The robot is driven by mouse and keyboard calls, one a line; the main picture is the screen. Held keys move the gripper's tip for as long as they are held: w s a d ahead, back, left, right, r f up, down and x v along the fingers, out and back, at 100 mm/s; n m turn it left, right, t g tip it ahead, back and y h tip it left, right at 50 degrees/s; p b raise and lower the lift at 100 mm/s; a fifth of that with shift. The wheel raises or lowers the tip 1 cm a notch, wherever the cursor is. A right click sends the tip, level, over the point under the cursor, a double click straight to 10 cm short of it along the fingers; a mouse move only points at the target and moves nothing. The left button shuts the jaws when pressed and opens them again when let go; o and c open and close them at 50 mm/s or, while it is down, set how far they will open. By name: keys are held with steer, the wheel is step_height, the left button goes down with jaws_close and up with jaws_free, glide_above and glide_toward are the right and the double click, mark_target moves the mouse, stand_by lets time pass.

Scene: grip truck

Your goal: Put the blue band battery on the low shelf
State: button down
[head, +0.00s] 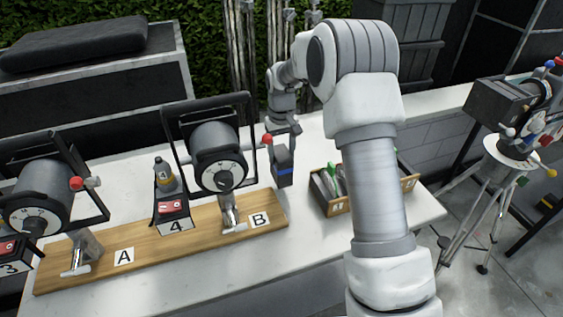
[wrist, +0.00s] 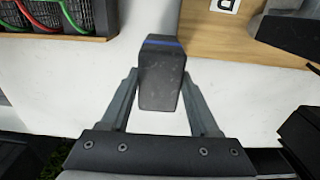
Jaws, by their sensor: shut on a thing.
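The blue band battery (head: 283,165) is a dark block with a blue stripe around it. It is upright in the head view, just right of the wooden board's B end. My gripper (head: 283,132) is above it, shut on its upper part. In the wrist view the battery (wrist: 162,80) sits between the two fingers of my gripper (wrist: 160,85), with its blue band toward the far end. Whether its base touches the white table cannot be told. I cannot make out which surface is the low shelf.
A wooden board (head: 75,275) carries two lamps (head: 218,155) and labels A and B. A box (head: 335,207) with dark items and coloured cables stands right of the battery. A tripod (head: 490,180) with gear stands at the far right. The white table (head: 255,262) is bare in front.

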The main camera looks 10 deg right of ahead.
steer(key=shift+f, duration=1.8)
steer(key=shift+f, duration=0.1)
steer(key=shift+c, duration=0.6)
jaws_free()
